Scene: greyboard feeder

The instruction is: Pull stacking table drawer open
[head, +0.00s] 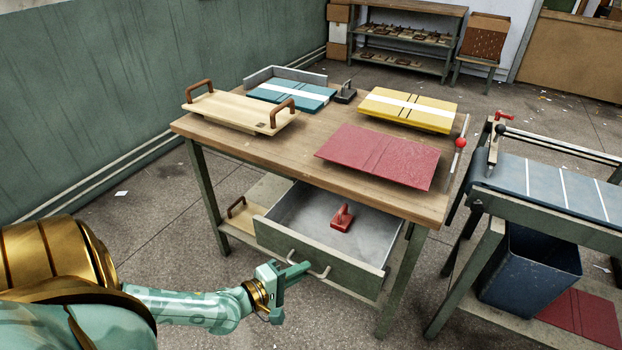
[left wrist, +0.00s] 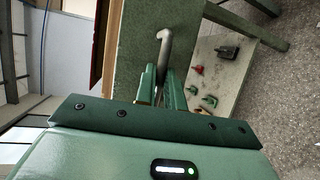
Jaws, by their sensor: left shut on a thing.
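The stacking table (head: 290,138) has a wooden top on green legs. Its drawer (head: 318,262), with a green front and grey inside, stands pulled out toward me. A red-handled tool (head: 342,218) lies in the drawer. My left gripper (head: 300,268) is at the drawer front, shut on the pale curved handle (head: 322,273). In the left wrist view the handle (left wrist: 164,45) runs between the two green fingers (left wrist: 162,85). The fingers hide part of the handle. My right gripper is not in view.
On the tabletop lie a wooden tray (head: 235,110), a teal board (head: 290,93), a yellow board (head: 410,108) and a red board (head: 380,155). A bench (head: 560,190) with a dark bin (head: 530,265) stands at the right.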

